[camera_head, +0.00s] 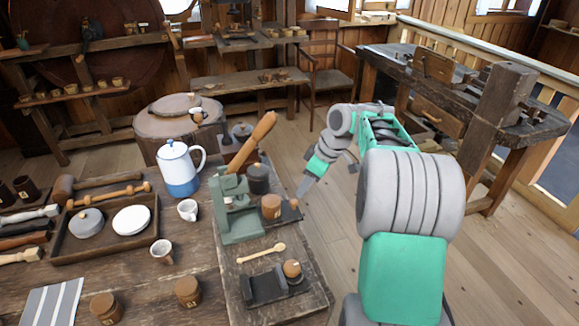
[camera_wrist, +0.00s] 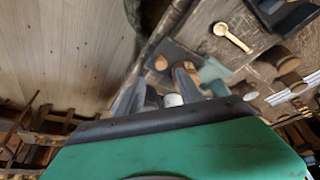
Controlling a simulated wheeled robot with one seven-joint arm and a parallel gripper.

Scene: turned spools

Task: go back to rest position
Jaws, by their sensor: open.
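My gripper (camera_head: 304,186) hangs at the right edge of the workbench, pointing down and left, near a wooden-topped round piece (camera_head: 271,207) beside the green press (camera_head: 233,205). In the wrist view my gripper (camera_wrist: 160,82) has its two grey fingers apart, with nothing clearly held between them. The green press shows partly behind the fingers in the wrist view (camera_wrist: 214,72). My arm is bent, with its elbow high at the right of the head view.
A wooden spoon (camera_head: 262,253) and a dark holder (camera_head: 268,286) lie on the board. A tray (camera_head: 105,249), a blue-white pot (camera_head: 178,168) and cups stand left. A long wooden handle (camera_head: 251,141) rises from the press. Open floor lies right of the bench.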

